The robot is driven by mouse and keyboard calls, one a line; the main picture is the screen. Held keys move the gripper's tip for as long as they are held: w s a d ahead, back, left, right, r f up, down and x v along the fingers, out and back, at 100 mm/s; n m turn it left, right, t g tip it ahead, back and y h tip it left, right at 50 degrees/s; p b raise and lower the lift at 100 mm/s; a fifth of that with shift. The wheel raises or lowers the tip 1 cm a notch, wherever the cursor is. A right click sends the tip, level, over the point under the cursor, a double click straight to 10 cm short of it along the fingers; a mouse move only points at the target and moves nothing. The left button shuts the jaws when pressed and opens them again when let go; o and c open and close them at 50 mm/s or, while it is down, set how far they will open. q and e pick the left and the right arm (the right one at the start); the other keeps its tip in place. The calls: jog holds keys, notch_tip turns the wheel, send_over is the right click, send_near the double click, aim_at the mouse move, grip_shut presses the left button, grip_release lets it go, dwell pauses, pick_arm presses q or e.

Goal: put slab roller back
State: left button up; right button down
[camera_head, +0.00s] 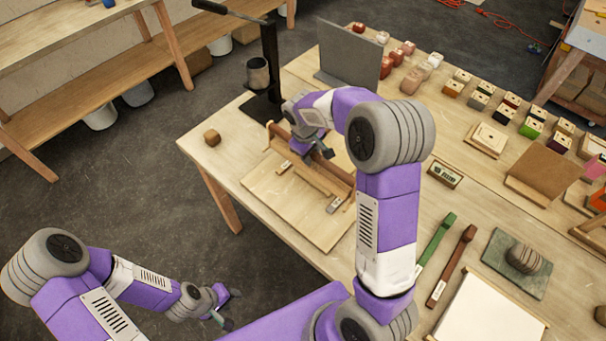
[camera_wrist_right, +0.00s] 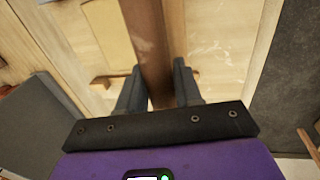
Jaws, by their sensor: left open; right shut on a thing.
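The slab roller (camera_head: 310,177) is a long light-brown wooden roller lying across a pale wooden board (camera_head: 285,210) on the table. It shows in the right wrist view as a brown wooden bar (camera_wrist_right: 156,45) running between my fingers. My right gripper (camera_head: 312,153) is shut on the roller near its upper-left part, with one finger on each side in the right wrist view (camera_wrist_right: 158,88). My arm hides some of the board's right side. My left gripper (camera_head: 227,309) is open and empty, low over the floor in front of the table.
A black stand with a grey cup (camera_head: 258,74) and a grey upright panel (camera_head: 349,54) are behind the board. Green and brown tools (camera_head: 451,266) and a clay ball on a slate (camera_head: 525,258) lie to the right.

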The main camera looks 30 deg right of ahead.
jog(key=s+a+r+b, duration=0.2)
jog(key=s+a, duration=0.2)
jog(key=a, duration=0.5)
jog(key=shift+f+b, duration=0.45)
jog(key=shift+f, duration=4.15)
jog(key=shift+f, duration=0.2)
jog(key=c, duration=0.8)
grip_release()
jog(key=shift+s, duration=0.1)
jog(key=shift+o, duration=0.2)
jog(key=shift+r, duration=0.1)
